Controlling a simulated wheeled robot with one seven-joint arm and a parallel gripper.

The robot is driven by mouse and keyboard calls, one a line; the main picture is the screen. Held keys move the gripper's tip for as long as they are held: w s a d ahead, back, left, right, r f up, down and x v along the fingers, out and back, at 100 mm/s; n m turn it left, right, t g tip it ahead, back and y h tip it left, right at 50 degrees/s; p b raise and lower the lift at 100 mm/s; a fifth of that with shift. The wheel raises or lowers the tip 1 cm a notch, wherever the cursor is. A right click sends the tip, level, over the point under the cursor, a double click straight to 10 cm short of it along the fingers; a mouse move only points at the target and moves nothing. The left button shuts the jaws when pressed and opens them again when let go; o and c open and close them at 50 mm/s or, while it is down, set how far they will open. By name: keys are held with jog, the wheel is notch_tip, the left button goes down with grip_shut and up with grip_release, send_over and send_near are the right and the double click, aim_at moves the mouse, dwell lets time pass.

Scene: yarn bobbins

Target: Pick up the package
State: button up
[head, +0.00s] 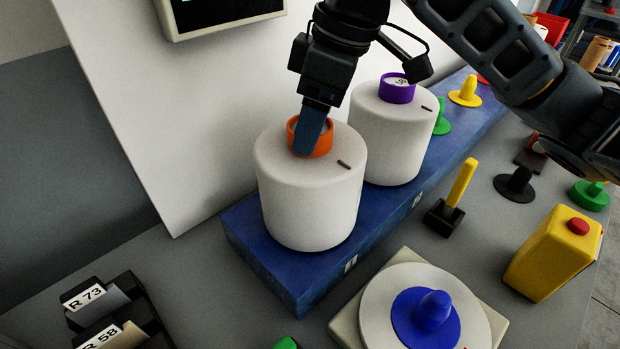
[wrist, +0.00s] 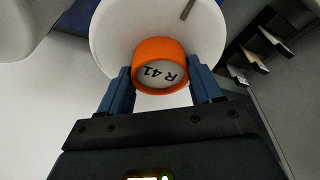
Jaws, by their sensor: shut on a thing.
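A white yarn package (head: 310,200) stands upright on the near end of the blue base (head: 262,262). An orange core (head: 325,139) sticks up from its top. My gripper (head: 309,146) points down over this package and is shut on the orange core. In the wrist view my gripper (wrist: 161,82) has one blue finger on each side of the orange core (wrist: 152,50), whose end reads R 41. The white package (wrist: 115,32) shows around the core. In the head view one finger hides part of the core. I see no gap between package and base.
A second white package with a purple core (head: 397,90) stands close behind on the blue base. A white panel (head: 150,130) rises at the left. A round plate with a blue knob (head: 425,318), a yellow lever (head: 461,182) and a yellow button box (head: 552,255) are at the right.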

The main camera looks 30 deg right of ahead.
grip_shut()
jog(key=shift+r, duration=0.15)
notch_tip(320, 180, up, 10)
dwell(0.8)
